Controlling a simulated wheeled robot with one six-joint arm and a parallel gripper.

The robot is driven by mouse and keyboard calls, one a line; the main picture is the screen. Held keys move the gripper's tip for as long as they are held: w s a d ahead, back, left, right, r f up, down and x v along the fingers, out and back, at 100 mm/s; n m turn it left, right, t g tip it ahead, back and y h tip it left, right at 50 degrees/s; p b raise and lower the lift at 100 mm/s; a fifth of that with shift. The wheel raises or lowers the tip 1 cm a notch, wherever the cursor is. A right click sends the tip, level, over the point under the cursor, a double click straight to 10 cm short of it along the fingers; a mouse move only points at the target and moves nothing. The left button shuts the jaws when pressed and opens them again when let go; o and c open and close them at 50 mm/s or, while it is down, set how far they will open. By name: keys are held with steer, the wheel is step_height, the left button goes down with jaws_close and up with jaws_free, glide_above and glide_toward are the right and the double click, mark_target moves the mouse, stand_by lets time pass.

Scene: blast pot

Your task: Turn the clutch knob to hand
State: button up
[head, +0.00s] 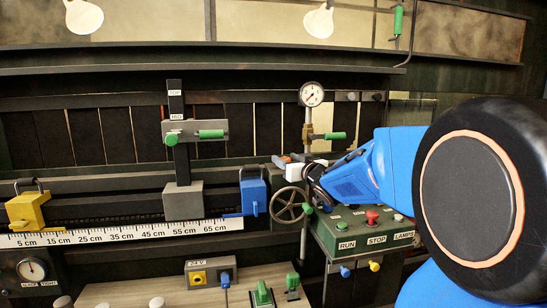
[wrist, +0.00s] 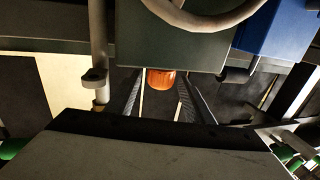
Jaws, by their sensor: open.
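An orange, rounded knob (wrist: 160,78) shows in the wrist view under the lower edge of a dark green housing. No label on it is readable, so I cannot confirm that it is the clutch knob. My gripper (wrist: 160,101) is open, with one dark finger on each side of the knob in the picture. I cannot tell whether the fingers touch it or stop short of it. In the head view my blue arm reaches in from the right, and its end is beside the handwheel (head: 290,205). The knob is not clearly visible there.
The control box (head: 348,246) with RUN, STOP and LAMPS labels stands below my arm. A blue block (head: 253,196) and a yellow block (head: 26,210) sit along the white scale (head: 130,232). A gauge (head: 312,94) and green-handled valve (head: 330,136) rise above my gripper.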

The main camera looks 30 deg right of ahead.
mark_target(283, 157)
steer(key=shift+w+d, duration=0.15)
steer(key=shift+w, duration=2.35)
steer(key=c, duration=1.1)
steer(key=shift+o, duration=0.3)
steer(key=shift+d+m+h, duration=0.15)
steer(key=shift+m+h, duration=0.55)
steer(key=shift+h, duration=0.4)
steer(key=shift+s+d+f+m+g+h, duration=0.1)
steer(key=shift+d+m+g+h, duration=0.2)
steer(key=shift+m+h, duration=0.45)
steer(key=shift+s+d+m+g+h, duration=0.1)
steer(key=shift+m+g+h, duration=0.35)
steer(key=shift+h, duration=0.6)
steer(key=shift+s+d+m+g+h, duration=0.1)
steer(key=shift+d+m+g+h, duration=0.1)
steer(key=shift+m+g+h, duration=0.5)
steer(key=shift+s+d+m+g+h, duration=0.1)
steer(key=shift+d+m+g+h, duration=0.15)
steer(key=shift+m+h, duration=0.7)
steer(key=shift+d+m+g+h, duration=0.2)
steer(key=shift+g+h, duration=0.3)
steer(key=shift+h, duration=0.35)
